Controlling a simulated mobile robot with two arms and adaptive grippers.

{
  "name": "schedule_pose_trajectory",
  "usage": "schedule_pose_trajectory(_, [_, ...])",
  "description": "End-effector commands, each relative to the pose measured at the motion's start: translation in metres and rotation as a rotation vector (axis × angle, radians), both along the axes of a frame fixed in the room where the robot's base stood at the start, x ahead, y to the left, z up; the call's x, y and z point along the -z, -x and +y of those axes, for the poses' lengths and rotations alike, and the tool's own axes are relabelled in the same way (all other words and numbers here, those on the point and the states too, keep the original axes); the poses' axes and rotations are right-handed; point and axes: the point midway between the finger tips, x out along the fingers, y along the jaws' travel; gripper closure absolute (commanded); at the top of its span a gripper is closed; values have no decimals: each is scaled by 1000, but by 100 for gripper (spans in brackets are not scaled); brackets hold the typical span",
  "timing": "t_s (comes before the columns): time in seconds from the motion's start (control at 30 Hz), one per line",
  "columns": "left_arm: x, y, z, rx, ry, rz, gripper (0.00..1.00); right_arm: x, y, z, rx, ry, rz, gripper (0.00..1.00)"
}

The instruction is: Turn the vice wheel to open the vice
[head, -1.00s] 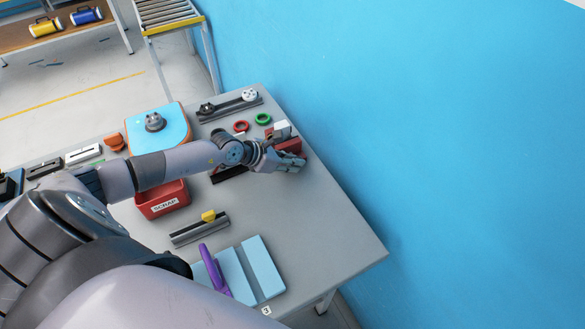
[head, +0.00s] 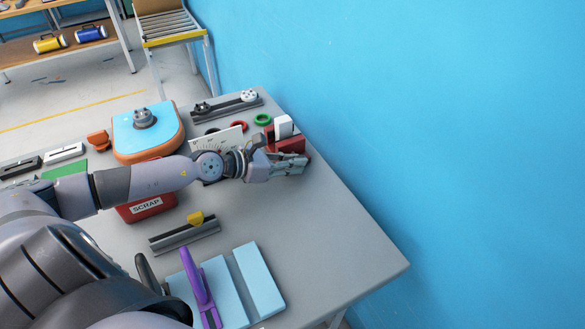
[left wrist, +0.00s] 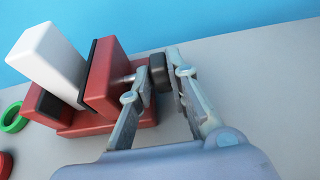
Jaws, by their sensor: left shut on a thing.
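The red vice (head: 291,145) stands near the right edge of the grey table, and it fills the left of the left wrist view (left wrist: 105,80). A white block (head: 284,126) sits upright between its jaws, also in the left wrist view (left wrist: 48,62). The small black vice wheel (left wrist: 158,72) sits on a short metal screw at the vice's near side. My left gripper (left wrist: 161,66) is shut on the wheel, one finger on each side. In the head view, my left gripper (head: 298,164) hides the wheel. My right gripper is out of view.
A blue and orange board (head: 148,136), a red scrap bin (head: 147,206) and a rail with a yellow slider (head: 185,233) stand left of the vice. Red and green rings (head: 262,119) lie behind it. A blue wall borders the table's right. The table front right is clear.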

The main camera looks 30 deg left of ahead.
Motion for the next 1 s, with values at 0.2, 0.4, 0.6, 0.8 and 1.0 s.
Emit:
schedule_pose_trajectory(0.2, [-1,0,0,-1,4,-10,100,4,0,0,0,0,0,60])
schedule_pose_trajectory(0.4, [-2,-1,0,-1,4,-10,100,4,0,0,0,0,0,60])
schedule_pose_trajectory(0.6, [-1,0,0,-1,4,-10,77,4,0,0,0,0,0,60])
schedule_pose_trajectory(0.8, [-1,0,0,0,5,-8,75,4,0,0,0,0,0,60])
schedule_pose_trajectory(1.0, [-1,2,1,0,4,-7,75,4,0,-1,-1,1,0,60])
